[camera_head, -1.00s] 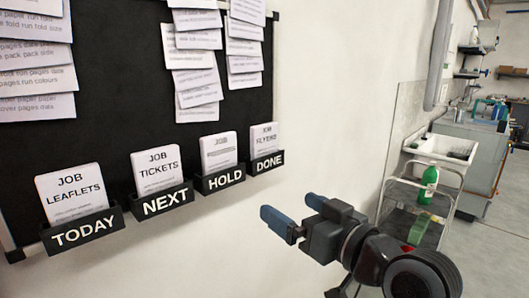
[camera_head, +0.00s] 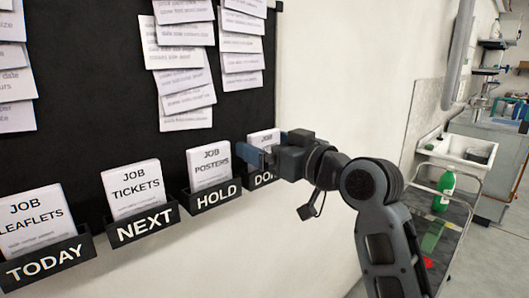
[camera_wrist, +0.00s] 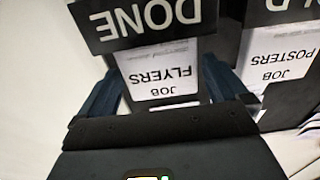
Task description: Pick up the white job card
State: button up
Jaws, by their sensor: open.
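White job cards stand upright in black labelled holders along the board's lower edge. The JOB FLYERS card (camera_head: 262,138) is in the DONE holder (camera_head: 259,181), partly hidden behind my gripper (camera_head: 262,152). In the wrist view the JOB FLYERS card (camera_wrist: 160,72) appears upside down between my two blue fingers, with the DONE holder (camera_wrist: 145,22) beyond. My gripper is open, with one finger to each side of the card; I cannot tell whether either touches it. The JOB POSTERS card (camera_head: 210,165) is in HOLD, JOB TICKETS (camera_head: 134,188) in NEXT, JOB LEAFLETS (camera_head: 36,222) in TODAY.
A black board (camera_head: 95,80) with several overlapping paper sheets hangs above the holders. The HOLD holder (camera_head: 215,197) sits close beside DONE. The wall (camera_head: 345,75) right of the board is bare. A cart with a green bottle (camera_head: 444,190) stands at the right.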

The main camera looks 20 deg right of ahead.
jog(key=shift+w+a, duration=0.25)
jog(key=shift+w, duration=0.35)
jog(key=shift+c, duration=0.4)
jog(key=c, duration=0.7)
jog(key=shift+c, duration=0.5)
jog(key=shift+r, duration=0.1)
